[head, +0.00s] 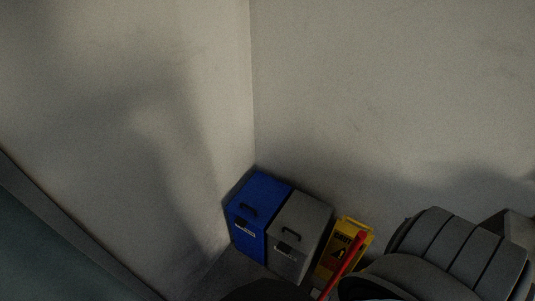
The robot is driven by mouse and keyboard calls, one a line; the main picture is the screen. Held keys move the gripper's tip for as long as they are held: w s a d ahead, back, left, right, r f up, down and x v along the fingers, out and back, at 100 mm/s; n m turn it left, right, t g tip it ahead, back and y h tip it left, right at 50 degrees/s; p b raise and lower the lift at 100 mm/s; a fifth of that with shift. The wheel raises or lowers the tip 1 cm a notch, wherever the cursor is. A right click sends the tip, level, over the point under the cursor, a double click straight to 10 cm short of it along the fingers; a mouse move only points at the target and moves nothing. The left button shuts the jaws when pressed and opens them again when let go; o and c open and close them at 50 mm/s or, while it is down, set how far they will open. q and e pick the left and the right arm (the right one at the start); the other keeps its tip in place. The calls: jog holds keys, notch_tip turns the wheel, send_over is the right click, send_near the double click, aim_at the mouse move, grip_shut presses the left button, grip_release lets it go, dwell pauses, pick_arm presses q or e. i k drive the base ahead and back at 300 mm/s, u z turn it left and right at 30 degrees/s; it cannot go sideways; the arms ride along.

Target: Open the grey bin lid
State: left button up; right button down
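The grey bin (291,259) stands on the floor near the corner of the room, low in the middle of the head view. Its grey lid (303,213) is shut and has a dark handle (291,234) at its front edge. The bottom of the bin is partly hidden by a dark rounded shape at the lower edge of the picture. Neither of my grippers shows in the head view.
A blue bin (247,236) with a shut lid stands directly left of the grey bin. A yellow warning sign (338,247) and a red pole (348,256) stand at its right. A large dark ribbed object (460,255) fills the lower right. Plain walls rise behind.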

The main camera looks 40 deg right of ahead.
aim_at(300, 223)
jog(key=i, duration=0.85)
jog(key=z, duration=2.25)
